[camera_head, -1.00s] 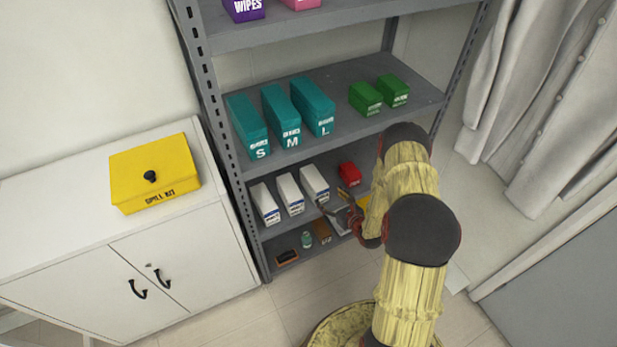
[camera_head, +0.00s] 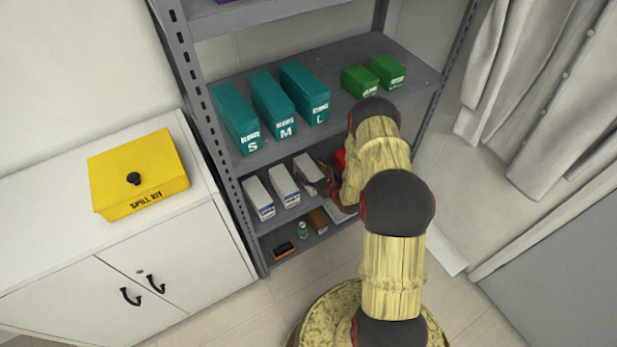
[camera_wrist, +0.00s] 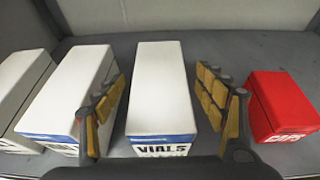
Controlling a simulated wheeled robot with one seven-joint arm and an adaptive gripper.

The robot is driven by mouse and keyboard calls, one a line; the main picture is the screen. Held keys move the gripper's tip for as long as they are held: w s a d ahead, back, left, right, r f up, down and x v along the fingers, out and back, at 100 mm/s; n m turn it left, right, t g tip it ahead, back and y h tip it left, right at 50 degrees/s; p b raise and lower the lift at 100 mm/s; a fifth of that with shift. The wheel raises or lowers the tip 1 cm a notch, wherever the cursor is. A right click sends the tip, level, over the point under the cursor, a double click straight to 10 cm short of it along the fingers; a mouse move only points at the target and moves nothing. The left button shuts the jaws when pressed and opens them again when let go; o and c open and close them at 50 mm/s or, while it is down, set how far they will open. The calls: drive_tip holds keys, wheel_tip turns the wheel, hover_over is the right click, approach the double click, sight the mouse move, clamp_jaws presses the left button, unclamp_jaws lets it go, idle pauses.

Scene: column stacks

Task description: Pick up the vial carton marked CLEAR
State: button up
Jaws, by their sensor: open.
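Three white vial cartons stand in a row on the lower shelf. In the head view they are the left carton (camera_head: 259,197), the middle carton (camera_head: 284,184) and the right carton (camera_head: 307,169). In the wrist view the right carton (camera_wrist: 160,90) has a blue band and reads "VIALS"; no CLEAR marking is legible. My gripper (camera_wrist: 168,100) is open, with one finger on each side of this right carton. The left finger lies between it and the middle carton (camera_wrist: 70,95). In the head view my gripper (camera_head: 325,184) is partly hidden by my arm.
A red box (camera_wrist: 287,105) marked "CAPS" stands right of the gripper, with a gap between. Teal glove boxes (camera_head: 272,103) and green boxes (camera_head: 360,81) sit on the shelf above. A bottle (camera_head: 303,229) and other small items are on the bottom shelf.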

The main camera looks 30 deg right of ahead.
drive_tip(key=shift+x, duration=0.85)
drive_tip(key=shift+c, duration=0.6)
drive_tip(key=shift+s, duration=0.1)
drive_tip(key=c, duration=1.5)
drive_tip(key=shift+c, duration=0.4)
drive_tip(key=shift+r, duration=0.1)
